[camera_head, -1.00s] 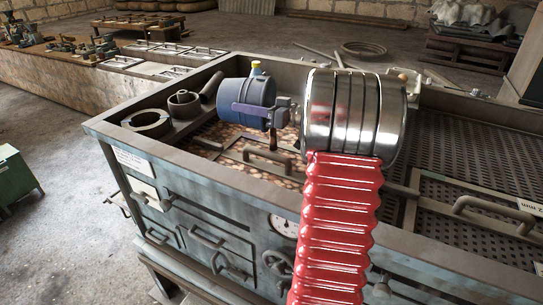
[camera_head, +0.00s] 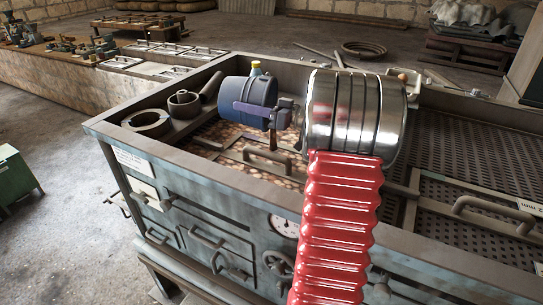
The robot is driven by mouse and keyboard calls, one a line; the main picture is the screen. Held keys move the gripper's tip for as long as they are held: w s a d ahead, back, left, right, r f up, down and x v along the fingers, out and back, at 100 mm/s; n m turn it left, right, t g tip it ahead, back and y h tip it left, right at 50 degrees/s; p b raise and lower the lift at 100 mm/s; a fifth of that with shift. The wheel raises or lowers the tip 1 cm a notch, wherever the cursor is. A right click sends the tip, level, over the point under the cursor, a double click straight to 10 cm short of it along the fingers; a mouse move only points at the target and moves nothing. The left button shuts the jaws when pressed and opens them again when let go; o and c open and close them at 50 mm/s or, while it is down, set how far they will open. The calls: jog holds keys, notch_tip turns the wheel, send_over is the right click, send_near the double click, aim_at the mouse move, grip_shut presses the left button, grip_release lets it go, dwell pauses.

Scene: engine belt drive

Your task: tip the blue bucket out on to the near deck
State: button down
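The blue bucket (camera_head: 238,91) is on its side above the near deck (camera_head: 229,164), at the left end of the grey bench. My gripper (camera_head: 252,109) is at the bucket's right, with a purple finger lying across its near side. It appears shut on the bucket; the other finger is hidden. The bucket's mouth and inside cannot be made out. Many small brown pieces (camera_head: 232,139) lie on the deck below and around it.
Dark rings (camera_head: 147,122) and a pipe piece stand in the bench's left corner. A frame with a handle (camera_head: 272,165) lies in front of the bucket. Perforated plates with a handle (camera_head: 495,210) fill the right side. The bench's raised rim (camera_head: 200,174) runs along the front.

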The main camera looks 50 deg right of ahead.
aim_at(227, 112)
jog(key=shift+s+r, duration=0.15)
jog(key=shift+r, duration=0.05)
dwell(0.7)
jog(key=shift+w+f, duration=0.15)
jog(key=shift+w, duration=0.05)
jog(key=shift+s+d, duration=0.1)
jog(key=shift+s, duration=0.15)
dwell(0.5)
dwell(0.5)
jog(key=shift+w, duration=0.25)
jog(key=shift+w+a+f+g+h, duration=0.3)
jog(key=shift+w+a+f+g, duration=0.2)
jog(key=shift+w+g, duration=0.2)
jog(key=shift+w+a+f+g+h, duration=0.35)
jog(key=shift+w+f+g, duration=0.15)
jog(key=shift+g, duration=0.2)
jog(key=shift+w+a, duration=0.1)
jog(key=shift+w, duration=0.1)
